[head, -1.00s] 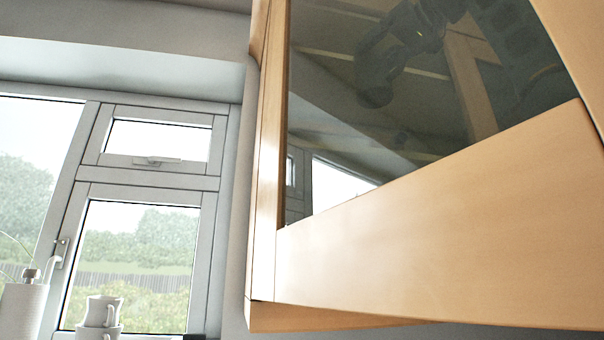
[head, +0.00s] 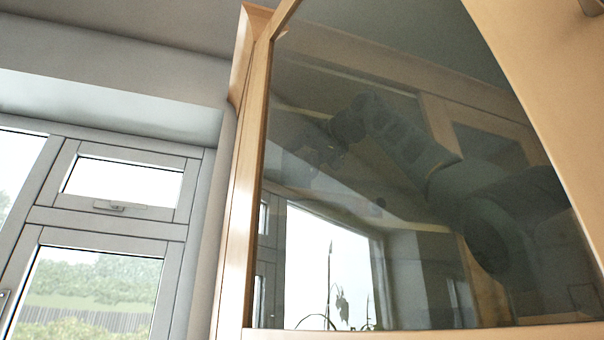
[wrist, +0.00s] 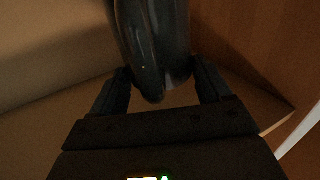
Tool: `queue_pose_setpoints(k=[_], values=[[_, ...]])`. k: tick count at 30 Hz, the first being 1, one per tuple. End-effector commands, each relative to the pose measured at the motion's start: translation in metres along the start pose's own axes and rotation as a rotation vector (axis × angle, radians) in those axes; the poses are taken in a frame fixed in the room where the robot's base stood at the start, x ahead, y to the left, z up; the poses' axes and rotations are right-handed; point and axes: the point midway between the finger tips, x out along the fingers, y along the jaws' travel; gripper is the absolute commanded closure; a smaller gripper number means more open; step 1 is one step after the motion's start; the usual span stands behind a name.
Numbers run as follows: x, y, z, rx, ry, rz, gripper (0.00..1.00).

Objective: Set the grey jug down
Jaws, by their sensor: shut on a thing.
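A dark grey, glossy thing (wrist: 155,45), which looks like the jug, is between the fingers of my gripper (wrist: 160,88) in the wrist view. My gripper is shut on it. Only part of the jug shows, running up out of the top of the picture. The view is dim, and I cannot tell whether the jug touches a surface. Neither the jug nor my gripper shows directly in the head view; the cabinet glass there holds a dim reflection of my arm.
A wooden wall cabinet with a glass door (head: 340,230) fills the right of the head view. A grey-framed window (head: 95,230) is at the left. In the wrist view, a brown wooden panel (wrist: 250,45) is close at the right and a pale surface (wrist: 50,60) at the left.

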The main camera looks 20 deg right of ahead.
Motion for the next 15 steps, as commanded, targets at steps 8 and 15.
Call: queue_pose_setpoints(k=[8,15], values=[[0.01,0.002,0.017,-0.001,0.0,0.003,0.84],[0.009,0.001,0.033,-0.002,0.001,0.002,0.84]])
